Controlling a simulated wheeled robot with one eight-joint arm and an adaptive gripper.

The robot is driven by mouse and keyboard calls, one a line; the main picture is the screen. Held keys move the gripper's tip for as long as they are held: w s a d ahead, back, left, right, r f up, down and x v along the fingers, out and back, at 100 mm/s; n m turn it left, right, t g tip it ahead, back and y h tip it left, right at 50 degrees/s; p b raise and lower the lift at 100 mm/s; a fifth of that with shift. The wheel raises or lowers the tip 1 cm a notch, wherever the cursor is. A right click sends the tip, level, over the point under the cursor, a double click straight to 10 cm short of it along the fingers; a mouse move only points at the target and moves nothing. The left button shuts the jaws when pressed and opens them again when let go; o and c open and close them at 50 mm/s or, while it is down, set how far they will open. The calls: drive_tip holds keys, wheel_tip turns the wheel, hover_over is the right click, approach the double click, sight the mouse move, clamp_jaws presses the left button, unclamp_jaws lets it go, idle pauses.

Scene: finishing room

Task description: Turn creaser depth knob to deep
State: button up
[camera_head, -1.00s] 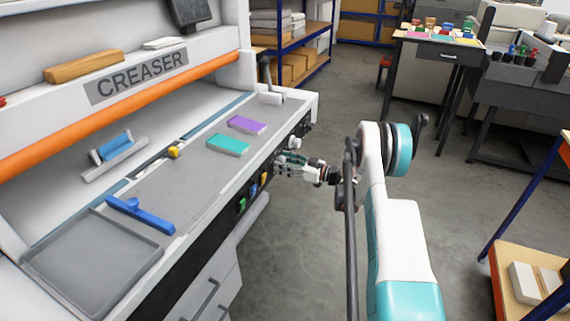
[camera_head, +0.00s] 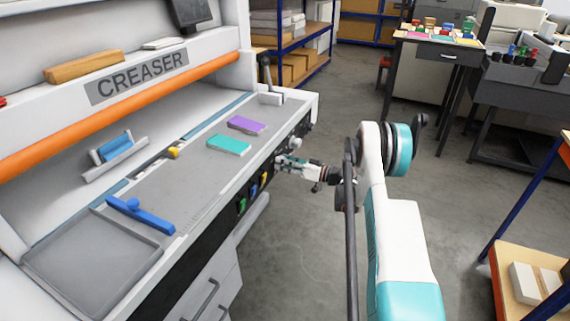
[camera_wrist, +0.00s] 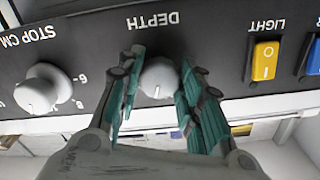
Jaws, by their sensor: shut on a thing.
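The creaser (camera_head: 200,170) stands at the left in the head view, with its dark control panel along the front edge. In the wrist view the panel appears upside down, and the round grey depth knob (camera_wrist: 158,78) sits under the word DEPTH. A small pale mark shows on the knob's lower part. My gripper (camera_wrist: 160,88) has its teal-padded fingers on both sides of the knob and is shut on it. In the head view my gripper (camera_head: 284,163) is at the panel, and the knob is hidden there.
In the wrist view, the STOP CM knob (camera_wrist: 42,90) is left of my fingers. A yellow LIGHT switch (camera_wrist: 265,60) and a blue switch (camera_wrist: 313,58) are to the right. Teal (camera_head: 229,146) and purple (camera_head: 246,125) pads lie on the creaser bed. The floor beside my arm is clear.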

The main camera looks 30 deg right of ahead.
drive_tip(key=shift+m, duration=3.7)
drive_tip(key=o, duration=1.1)
drive_tip(key=shift+c, duration=0.2)
drive_tip(key=v, duration=1.2)
